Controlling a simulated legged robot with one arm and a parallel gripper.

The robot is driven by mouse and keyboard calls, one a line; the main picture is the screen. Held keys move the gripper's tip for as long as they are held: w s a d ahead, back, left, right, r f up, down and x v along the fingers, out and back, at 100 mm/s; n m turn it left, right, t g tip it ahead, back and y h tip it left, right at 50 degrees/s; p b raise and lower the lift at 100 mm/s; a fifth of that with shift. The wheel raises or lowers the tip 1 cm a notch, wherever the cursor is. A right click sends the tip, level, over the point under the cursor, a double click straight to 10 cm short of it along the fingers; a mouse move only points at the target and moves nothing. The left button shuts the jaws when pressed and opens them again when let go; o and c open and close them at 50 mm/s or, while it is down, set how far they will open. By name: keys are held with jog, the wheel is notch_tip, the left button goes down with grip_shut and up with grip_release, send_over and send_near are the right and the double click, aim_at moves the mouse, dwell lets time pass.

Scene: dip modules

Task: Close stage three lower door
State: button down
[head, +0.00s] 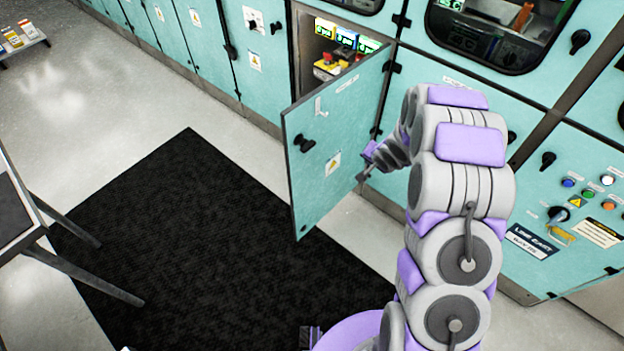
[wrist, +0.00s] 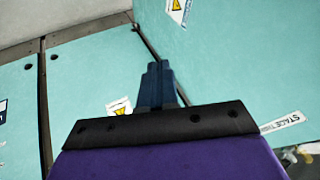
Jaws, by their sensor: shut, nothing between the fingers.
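The teal lower door (head: 334,140) stands swung open from its cabinet in the head view, hinged on its right side. It has a black handle (head: 304,143) and a yellow warning label. The open compartment (head: 345,52) behind it shows lit green, blue and yellow modules and a red-topped yellow box. My gripper (head: 363,176) is low beside the door's right part, near the hinge side; I cannot tell whether it touches the door. In the wrist view my gripper (wrist: 159,85) is shut and empty, with teal panels ahead of it.
A black mat (head: 200,245) covers the floor in front of the door. A table (head: 20,205) with dark legs stands at the left. More teal cabinets (head: 200,40) line the wall, and a button panel (head: 585,195) is at the right.

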jog(key=a+f+m+y, duration=0.1)
jog(key=a+f+y, duration=0.3)
jog(key=f, duration=0.5)
jog(key=m+y+b, duration=0.1)
jog(key=b, duration=0.2)
send_near(307, 178)
notch_tip(307, 178, down, 5)
jog(key=w+a, duration=0.2)
jog(key=shift+w, duration=0.35)
jog(key=shift+w+a+r+b, duration=0.15)
jog(key=shift+w+a+b, duration=0.15)
jog(key=shift+a, duration=0.15)
